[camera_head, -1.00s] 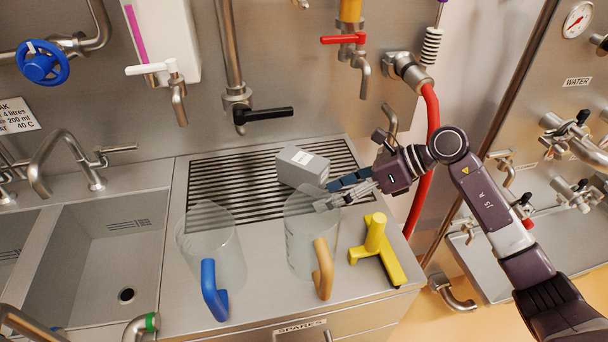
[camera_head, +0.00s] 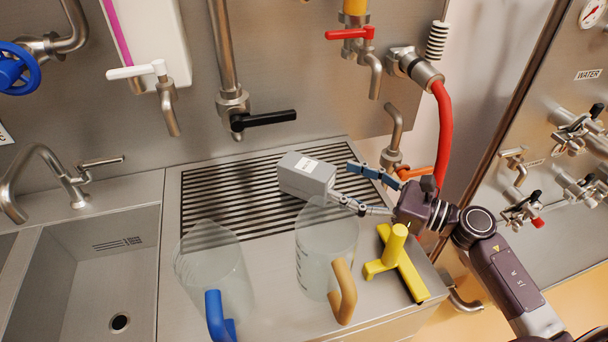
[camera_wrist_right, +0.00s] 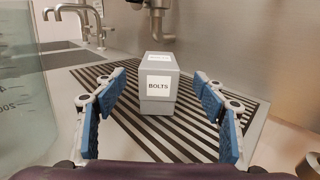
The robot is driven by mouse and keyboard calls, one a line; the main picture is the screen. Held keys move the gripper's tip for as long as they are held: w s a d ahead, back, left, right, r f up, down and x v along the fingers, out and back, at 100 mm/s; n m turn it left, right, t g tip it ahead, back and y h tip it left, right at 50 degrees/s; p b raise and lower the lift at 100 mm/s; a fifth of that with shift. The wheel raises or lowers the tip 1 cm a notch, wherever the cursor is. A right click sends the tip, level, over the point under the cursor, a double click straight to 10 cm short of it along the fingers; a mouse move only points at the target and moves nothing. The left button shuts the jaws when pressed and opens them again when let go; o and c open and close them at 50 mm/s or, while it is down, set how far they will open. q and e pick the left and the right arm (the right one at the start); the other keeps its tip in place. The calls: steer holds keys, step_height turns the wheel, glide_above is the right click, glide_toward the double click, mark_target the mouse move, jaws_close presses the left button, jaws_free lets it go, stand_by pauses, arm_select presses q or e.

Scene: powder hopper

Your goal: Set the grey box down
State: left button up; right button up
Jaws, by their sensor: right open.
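The grey box (camera_head: 307,176), with a white label, sits on the black-slotted drain grate (camera_head: 232,194) behind the jugs. In the right wrist view the box (camera_wrist_right: 159,92) stands upright on the grate, its label reading BOLTS. My right gripper (camera_head: 352,188) is open, its fingers spread wide, just to the right of the box. In the right wrist view the fingers lie to either side and nearer the camera, with clear space between them and the box. My left gripper is not in view.
A clear jug with a tan handle (camera_head: 343,292) stands just in front of the box and gripper. A clear jug with a blue handle (camera_head: 217,316) is to its left. A yellow T-shaped tool (camera_head: 396,258) lies right. Taps hang behind; a sink (camera_head: 95,270) is left.

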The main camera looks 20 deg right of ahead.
mark_target(306, 165)
steer(key=p+x, duration=0.1)
steer(key=x, duration=0.3)
steer(key=shift+w+a+r, duration=0.1)
steer(key=shift+a+r, duration=0.05)
steer(key=shift+r, duration=0.05)
steer(key=shift+w+a+p, duration=0.3)
steer(key=shift+a+p, duration=0.05)
steer(key=shift+p, duration=0.05)
steer(key=p+x, duration=0.2)
steer(key=x, duration=0.2)
steer(key=shift+w+r, duration=0.1)
steer(key=shift+r, duration=0.1)
steer(key=shift+w+a+f, duration=0.2)
steer(key=shift+w+a, duration=0.05)
steer(key=shift+a, duration=0.1)
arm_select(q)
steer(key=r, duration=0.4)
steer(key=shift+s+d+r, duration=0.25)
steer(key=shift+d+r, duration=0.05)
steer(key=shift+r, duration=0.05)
arm_select(e)
steer(key=c, duration=1.3)
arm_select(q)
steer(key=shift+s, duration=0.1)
arm_select(e)
steer(key=shift+c, duration=1.3)
arm_select(q)
steer(key=shift+p, duration=0.3)
arm_select(e)
steer(key=shift+r, duration=0.1)
